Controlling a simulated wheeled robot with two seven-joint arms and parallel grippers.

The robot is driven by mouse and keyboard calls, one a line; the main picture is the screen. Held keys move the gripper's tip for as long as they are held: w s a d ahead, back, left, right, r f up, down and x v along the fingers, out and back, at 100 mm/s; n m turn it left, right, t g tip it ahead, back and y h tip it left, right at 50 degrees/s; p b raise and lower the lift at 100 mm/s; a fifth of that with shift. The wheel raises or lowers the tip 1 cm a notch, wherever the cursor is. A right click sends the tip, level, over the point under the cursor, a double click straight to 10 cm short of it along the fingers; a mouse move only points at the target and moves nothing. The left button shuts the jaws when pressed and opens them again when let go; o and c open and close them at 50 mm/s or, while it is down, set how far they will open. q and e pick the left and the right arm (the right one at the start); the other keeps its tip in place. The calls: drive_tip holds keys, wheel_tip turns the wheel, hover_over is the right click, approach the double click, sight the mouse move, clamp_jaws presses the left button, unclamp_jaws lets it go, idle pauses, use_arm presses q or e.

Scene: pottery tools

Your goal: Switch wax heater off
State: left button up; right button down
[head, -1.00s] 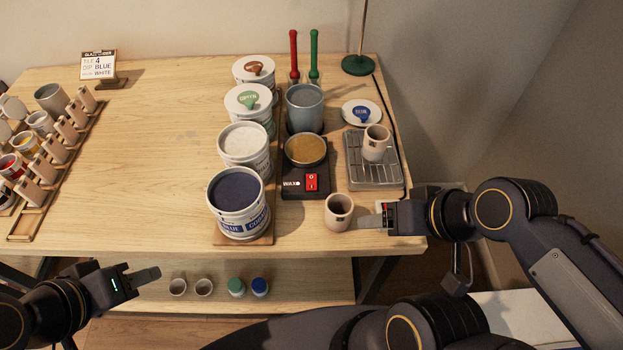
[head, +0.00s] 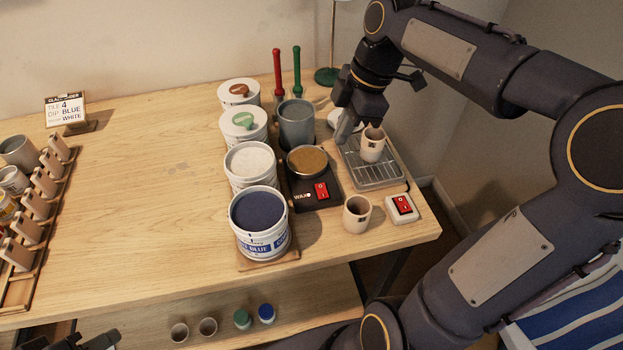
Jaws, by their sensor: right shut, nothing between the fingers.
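The wax heater (head: 318,203) is a dark box marked WAX with a round pan of brown wax (head: 307,160) on top. A red rocker switch (head: 321,191) sits on its front; I cannot tell its position for sure. My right gripper (head: 344,132) is shut and empty, pointing down beside the wire-rack tray, behind and right of the wax pan, apart from the switch. My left gripper (head: 100,341) shows only partly at the bottom left edge, far from the heater; its fingers are unclear.
A white box with a red rocker switch (head: 402,207) lies at the table's right edge. A beige cup (head: 357,213) stands between it and the heater. Another cup (head: 373,145) stands on the metal tray (head: 378,175). Glaze buckets (head: 259,222) line the heater's left side.

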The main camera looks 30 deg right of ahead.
idle(0.3)
approach(320, 187)
drive_tip(key=x, duration=0.5)
drive_tip(key=shift+a, duration=0.25)
drive_tip(key=shift+w+f, duration=0.15)
drive_tip(key=shift+f, duration=0.6)
